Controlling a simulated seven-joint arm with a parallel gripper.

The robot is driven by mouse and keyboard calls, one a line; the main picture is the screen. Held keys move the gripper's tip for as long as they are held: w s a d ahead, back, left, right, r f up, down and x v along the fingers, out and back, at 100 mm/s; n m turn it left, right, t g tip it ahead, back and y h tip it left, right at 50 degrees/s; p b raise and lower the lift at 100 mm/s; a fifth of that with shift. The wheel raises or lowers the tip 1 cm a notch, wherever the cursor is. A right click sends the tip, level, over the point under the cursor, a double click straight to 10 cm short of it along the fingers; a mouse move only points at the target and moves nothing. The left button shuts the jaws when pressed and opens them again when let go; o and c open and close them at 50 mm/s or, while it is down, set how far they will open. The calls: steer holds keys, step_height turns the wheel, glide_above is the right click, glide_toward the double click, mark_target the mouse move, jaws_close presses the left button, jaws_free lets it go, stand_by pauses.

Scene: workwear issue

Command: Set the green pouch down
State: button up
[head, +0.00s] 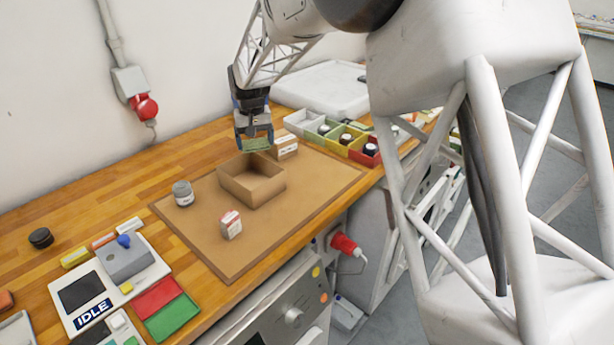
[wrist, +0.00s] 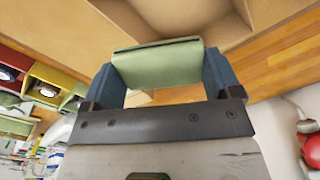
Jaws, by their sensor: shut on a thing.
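The green pouch (wrist: 158,66) is held between the two blue fingers of my gripper (wrist: 160,72), which is shut on it. In the head view my gripper (head: 254,140) hangs above the far side of the open cardboard box (head: 268,189), with the green pouch (head: 256,144) showing low between its fingers. The pouch looks to be in the air, above the box's rim. In the wrist view the box (wrist: 185,18) lies beyond the pouch, and its inside looks empty where it shows.
The box stands on a brown mat (head: 300,220) with a grey-lidded jar (head: 183,193), a red-and-white carton (head: 231,225) and a white carton (head: 285,146). Coloured bins (head: 345,140) line the right side. The mat's front right is clear. A control panel (head: 110,275) sits at left.

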steer(key=w+d+r+m, duration=0.1)
steer(key=w+d, duration=0.3)
steer(key=d, duration=1)
steer(key=w+d+r+m, duration=0.15)
steer(key=w+d, duration=0.25)
steer(key=d, duration=1)
steer(key=s+a+f+m, duration=0.3)
steer(key=s, duration=0.4)
steer(key=s+a+f+m, duration=0.3)
steer(key=s+a+f, duration=0.1)
steer(key=s, duration=0.2)
steer(key=s+a+f+m, duration=0.3)
steer(key=s, duration=0.4)
steer(key=shift+s+a+f, duration=0.2)
steer(key=shift+s+f, duration=0.05)
steer(key=shift+s, duration=0.05)
glide_above(307, 175)
steer(key=shift+s+f, duration=0.1)
steer(key=shift+f, duration=0.6)
steer(key=shift+f, duration=1.75)
